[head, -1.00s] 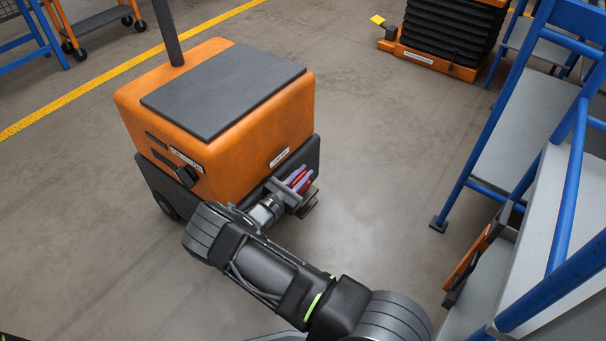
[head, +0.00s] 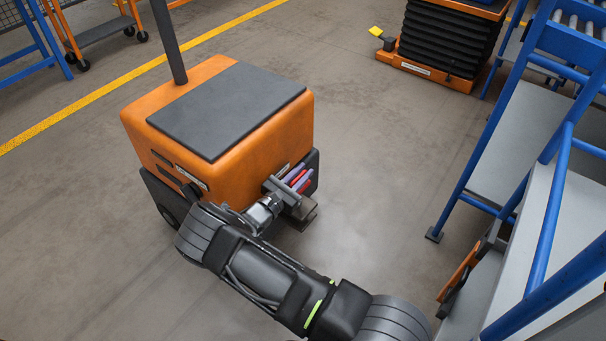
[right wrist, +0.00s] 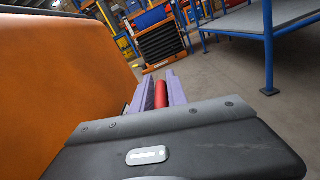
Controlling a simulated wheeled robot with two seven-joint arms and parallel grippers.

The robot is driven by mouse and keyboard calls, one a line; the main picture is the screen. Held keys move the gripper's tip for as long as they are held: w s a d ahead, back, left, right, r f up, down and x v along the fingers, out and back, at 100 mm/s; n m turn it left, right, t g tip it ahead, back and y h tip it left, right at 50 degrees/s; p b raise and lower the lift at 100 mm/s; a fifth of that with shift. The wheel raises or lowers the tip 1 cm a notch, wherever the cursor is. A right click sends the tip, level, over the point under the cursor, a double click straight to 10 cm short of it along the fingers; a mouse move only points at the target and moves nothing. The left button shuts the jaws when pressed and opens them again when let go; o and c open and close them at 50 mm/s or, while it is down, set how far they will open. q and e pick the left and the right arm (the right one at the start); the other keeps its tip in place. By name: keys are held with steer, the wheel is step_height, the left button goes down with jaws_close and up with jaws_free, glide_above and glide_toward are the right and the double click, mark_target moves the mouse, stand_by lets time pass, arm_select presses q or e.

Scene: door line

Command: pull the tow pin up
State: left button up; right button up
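The orange tug (head: 225,155) with a dark top pad stands left of centre in the head view, its mast rising at the back. A dark hitch plate (head: 300,220) sticks out low at its right side. The red tow pin (head: 298,178) shows above it, between the purple fingers of my right gripper (head: 297,178). In the right wrist view the red pin (right wrist: 161,94) lies close between both fingers with no clear gap, so the gripper looks shut on it. The pin's lower end is hidden. My left gripper is not in view.
A blue-framed rack with grey shelves (head: 515,140) fills the right side. An orange lift with black bellows (head: 448,40) stands at the back. A yellow floor line (head: 95,95) crosses the upper left. The floor between tug and rack is clear.

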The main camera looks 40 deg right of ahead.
mark_target(290, 186)
steer(key=o, duration=0.3)
steer(key=shift+o, duration=0.2)
steer(key=shift+a, duration=0.1)
steer(key=p+v, duration=0.1)
steer(key=v, duration=0.6)
steer(key=shift+s+a+p, duration=0.1)
steer(key=shift+a+p, duration=0.2)
steer(key=shift+a, duration=0.05)
